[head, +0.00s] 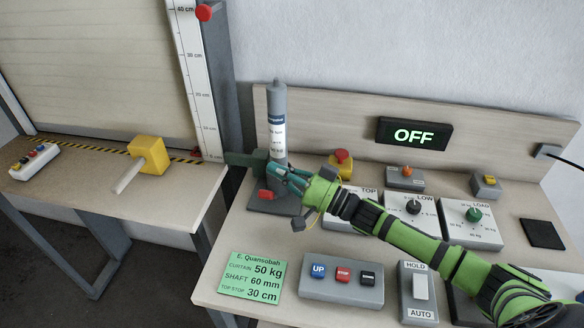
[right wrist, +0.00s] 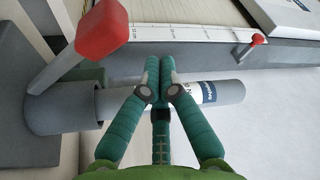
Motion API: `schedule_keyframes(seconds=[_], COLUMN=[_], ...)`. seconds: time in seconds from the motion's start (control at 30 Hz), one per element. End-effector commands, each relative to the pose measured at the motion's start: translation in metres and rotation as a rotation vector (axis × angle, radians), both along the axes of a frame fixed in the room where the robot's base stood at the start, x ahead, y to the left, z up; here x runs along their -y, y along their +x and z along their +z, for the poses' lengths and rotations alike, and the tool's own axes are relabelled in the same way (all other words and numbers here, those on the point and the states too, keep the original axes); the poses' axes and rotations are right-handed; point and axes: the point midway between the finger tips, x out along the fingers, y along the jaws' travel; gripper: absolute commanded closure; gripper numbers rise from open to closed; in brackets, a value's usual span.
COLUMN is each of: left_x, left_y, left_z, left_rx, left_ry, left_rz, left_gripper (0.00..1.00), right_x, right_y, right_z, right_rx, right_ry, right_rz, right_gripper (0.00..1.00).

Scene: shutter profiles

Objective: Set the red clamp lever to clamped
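The red clamp lever (head: 265,194) shows in the head view at the foot of the upright grey and white cylinder (head: 278,130). In the right wrist view its red handle (right wrist: 102,32) is large and sits on a grey arm by the cylinder's grey collar (right wrist: 65,108). My right gripper (head: 284,171) is beside the cylinder, above and right of the lever. In the right wrist view its teal fingers (right wrist: 160,62) are drawn together with nothing seen between them, to the right of the red handle and apart from it. My left gripper is out of view.
A control box with UP and STOP buttons (head: 341,281), a HOLD/AUTO switch (head: 418,291) and dial boxes (head: 474,225) fill the bench. A green note (head: 252,279) lies at the front left. A yellow block with a handle (head: 148,155) is on the left table. The display reads OFF (head: 413,134).

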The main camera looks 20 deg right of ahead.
Motion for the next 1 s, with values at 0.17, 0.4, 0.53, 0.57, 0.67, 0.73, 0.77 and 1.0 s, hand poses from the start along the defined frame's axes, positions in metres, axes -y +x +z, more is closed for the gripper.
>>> schedule_keyframes(seconds=[0.17, 0.4, 0.53, 0.57, 0.67, 0.73, 0.77, 1.0], left_x=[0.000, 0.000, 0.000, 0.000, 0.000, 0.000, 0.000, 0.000], left_y=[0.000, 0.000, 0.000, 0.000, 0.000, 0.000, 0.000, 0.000], left_z=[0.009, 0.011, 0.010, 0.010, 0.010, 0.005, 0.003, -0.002], left_rx=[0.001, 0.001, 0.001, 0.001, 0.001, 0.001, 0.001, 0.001], left_ry=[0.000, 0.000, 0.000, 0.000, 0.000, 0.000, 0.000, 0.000], left_rz=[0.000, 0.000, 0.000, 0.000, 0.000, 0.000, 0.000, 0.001], left_gripper=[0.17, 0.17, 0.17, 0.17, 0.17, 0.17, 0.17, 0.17], right_x=[-0.008, -0.012, -0.012, -0.012, -0.012, -0.014, -0.015, -0.019], right_y=[-0.014, -0.020, -0.020, -0.020, -0.020, -0.023, -0.024, -0.031], right_z=[-0.012, -0.020, -0.020, -0.020, -0.021, -0.025, -0.027, -0.028], right_rx=[-0.003, -0.002, -0.001, -0.001, 0.001, 0.022, 0.038, 0.111], right_ry=[0.001, 0.000, -0.001, -0.001, -0.002, -0.018, -0.028, -0.076], right_rz=[-0.001, 0.000, 0.000, 0.000, 0.000, 0.001, 0.000, -0.001], right_gripper=[1.00, 1.00, 1.00, 1.00, 1.00, 1.00, 1.00, 1.00])
